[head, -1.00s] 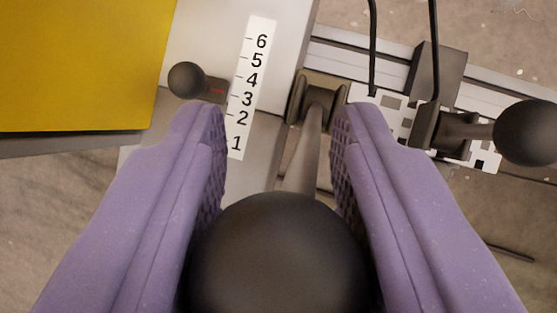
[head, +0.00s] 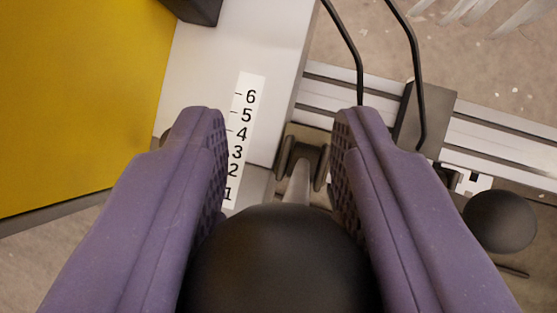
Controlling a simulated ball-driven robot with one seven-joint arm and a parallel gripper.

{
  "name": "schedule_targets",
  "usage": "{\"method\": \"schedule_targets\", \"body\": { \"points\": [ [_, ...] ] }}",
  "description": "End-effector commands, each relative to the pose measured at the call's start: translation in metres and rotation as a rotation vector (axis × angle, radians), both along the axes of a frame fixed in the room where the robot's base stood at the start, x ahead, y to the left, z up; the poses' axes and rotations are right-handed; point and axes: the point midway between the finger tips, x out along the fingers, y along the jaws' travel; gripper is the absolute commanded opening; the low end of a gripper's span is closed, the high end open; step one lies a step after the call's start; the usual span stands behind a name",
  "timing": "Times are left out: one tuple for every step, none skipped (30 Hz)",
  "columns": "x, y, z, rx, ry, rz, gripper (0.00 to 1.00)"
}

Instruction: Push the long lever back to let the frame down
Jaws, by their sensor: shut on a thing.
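The long lever is a grey rod ending in a large black ball knob (head: 282,260). The knob fills the bottom middle of the head view. The rod runs up from it to a dark pivot bracket (head: 302,150). My gripper (head: 282,130) has two purple ribbed fingers, one on each side of the knob, and is shut on it. The fingertips reach past the knob, apart from each other. The frame that the lever moves cannot be told for certain here.
A white scale strip (head: 242,140) numbered 1 to 6 lies left of the bracket. A yellow panel (head: 80,100) fills the left. A metal rail (head: 500,150) runs right, with black cables (head: 412,60) above it. Another black ball knob (head: 500,221) is close to my right finger.

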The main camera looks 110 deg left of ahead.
Motion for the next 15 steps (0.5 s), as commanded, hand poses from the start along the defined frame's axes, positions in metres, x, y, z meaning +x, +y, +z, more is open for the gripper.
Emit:
{"method": "schedule_targets", "body": {
  "points": [
    [-0.0029, 0.0002, -0.0033, 0.001, 0.008, 0.000, 0.00],
    [-0.0030, 0.0003, -0.0035, 0.001, 0.008, 0.000, 0.42],
    [-0.0030, 0.0004, -0.0034, 0.002, 0.008, 0.000, 0.52],
    [-0.0028, 0.0003, -0.0033, 0.002, 0.008, 0.000, 0.59],
    [-0.0026, 0.0003, -0.0031, 0.002, 0.007, 0.000, 0.60],
    [-0.0023, 0.0003, -0.0028, 0.001, 0.006, 0.000, 0.60],
    [-0.0021, 0.0003, -0.0025, 0.001, 0.006, 0.000, 0.60],
    [-0.0020, 0.0003, -0.0023, 0.001, 0.006, 0.000, 0.60],
    [-0.0018, 0.0003, -0.0022, 0.001, 0.005, 0.000, 0.60],
    [-0.0018, 0.0003, -0.0021, 0.001, 0.005, 0.000, 0.60],
    [-0.0016, 0.0004, -0.0019, 0.001, 0.005, 0.000, 0.60],
    [-0.0017, 0.0003, -0.0014, 0.001, 0.004, 0.000, 0.60],
    [-0.0021, 0.0004, -0.0003, 0.001, 0.004, 0.000, 0.60],
    [-0.0029, 0.0005, 0.0015, 0.001, 0.004, 0.000, 0.60],
    [-0.0046, 0.0007, 0.0054, 0.001, 0.004, 0.000, 0.60]
  ]
}}
